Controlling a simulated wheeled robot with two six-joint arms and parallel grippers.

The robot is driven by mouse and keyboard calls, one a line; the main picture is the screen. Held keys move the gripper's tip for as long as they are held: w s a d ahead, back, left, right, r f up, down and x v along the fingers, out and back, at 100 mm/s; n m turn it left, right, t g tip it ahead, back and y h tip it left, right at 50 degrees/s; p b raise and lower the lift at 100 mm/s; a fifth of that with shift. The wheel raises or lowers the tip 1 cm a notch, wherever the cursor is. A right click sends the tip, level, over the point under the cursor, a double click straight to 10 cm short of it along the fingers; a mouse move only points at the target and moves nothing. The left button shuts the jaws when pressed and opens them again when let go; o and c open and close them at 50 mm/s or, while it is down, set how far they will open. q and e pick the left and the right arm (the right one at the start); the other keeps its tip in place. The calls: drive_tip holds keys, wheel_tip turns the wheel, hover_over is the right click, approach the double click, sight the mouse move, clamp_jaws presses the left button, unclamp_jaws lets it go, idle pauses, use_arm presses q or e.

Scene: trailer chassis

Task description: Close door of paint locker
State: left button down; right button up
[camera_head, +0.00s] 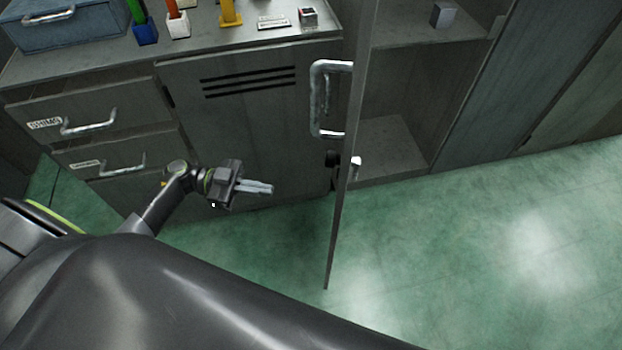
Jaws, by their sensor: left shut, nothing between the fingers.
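The paint locker (478,75) stands open at the upper right, with its shelves showing. Its door (345,210) is swung out towards me and shows nearly edge-on. A metal bar handle (318,100) is on the door's left face, with a small dark and silver latch part lower down by the door's edge. My left gripper (271,189) is to the left of the door, below the handle's height in the picture. Its fingers are together and empty, pointing right towards the door, with a gap between them and it. My right gripper is not in view.
A grey cabinet (230,130) with a vented panel and labelled drawers stands left of the door. On its top are a blue toolbox (70,25) and coloured tools in holders. A small grey box (443,15) sits on a locker shelf. Green floor (480,250) is clear at right.

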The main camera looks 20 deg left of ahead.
use_arm(q)
drive_tip(key=p+x, duration=0.2)
drive_tip(key=x, duration=1.1)
drive_tip(key=shift+d, duration=0.35)
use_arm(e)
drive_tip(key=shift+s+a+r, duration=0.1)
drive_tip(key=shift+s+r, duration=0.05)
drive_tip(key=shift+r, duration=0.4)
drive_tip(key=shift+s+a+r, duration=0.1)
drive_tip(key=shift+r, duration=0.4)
use_arm(q)
drive_tip(key=shift+w, duration=0.1)
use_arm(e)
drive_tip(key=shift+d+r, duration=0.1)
